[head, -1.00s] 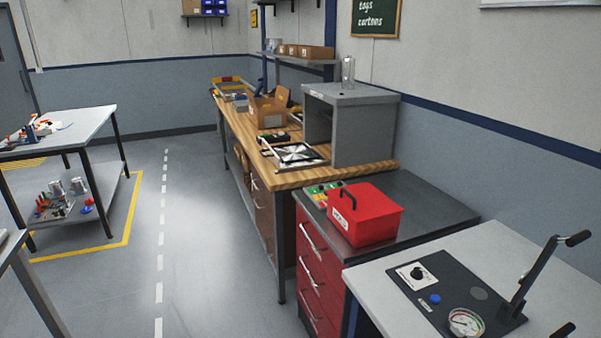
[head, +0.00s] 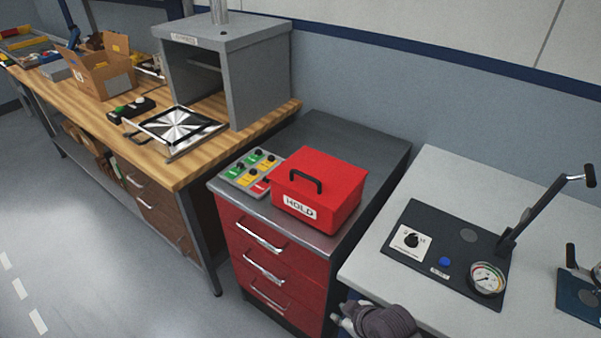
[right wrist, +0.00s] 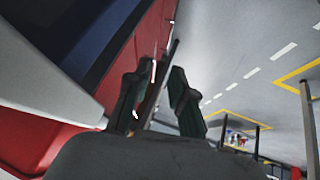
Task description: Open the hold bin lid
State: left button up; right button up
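The red hold bin (head: 322,185) sits on the dark top of the red drawer cabinet, with a white HOLD label on its front. Its lid is down and carries a black arched handle (head: 306,179). My right gripper (head: 341,318) is at the bottom edge of the head view, below and in front of the cabinet and well apart from the bin. In the right wrist view its two fingers (right wrist: 155,88) stand apart with nothing seen held between them. The bin cannot be made out in the wrist view. My left gripper is out of view.
A button panel (head: 250,170) sits just left of the bin. The red drawer cabinet (head: 285,222) has protruding handles. A pale bench (head: 385,265) at right carries a lever press with a gauge (head: 487,279). The dark cabinet top (head: 350,133) behind the bin is clear.

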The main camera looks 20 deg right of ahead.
notch_tip(320, 180, up, 6)
jog(key=n+t+y, duration=0.4)
jog(key=n+t, duration=0.4)
jog(key=n, duration=0.1)
send_near(308, 178)
pick_arm(q)
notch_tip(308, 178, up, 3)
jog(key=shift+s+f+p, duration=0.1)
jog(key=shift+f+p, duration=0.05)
jog(key=shift+p, duration=1.1)
pick_arm(e)
jog(key=x, duration=1.2)
jog(key=shift+f, duration=0.1)
jog(key=shift+c, duration=0.4)
grip_shut()
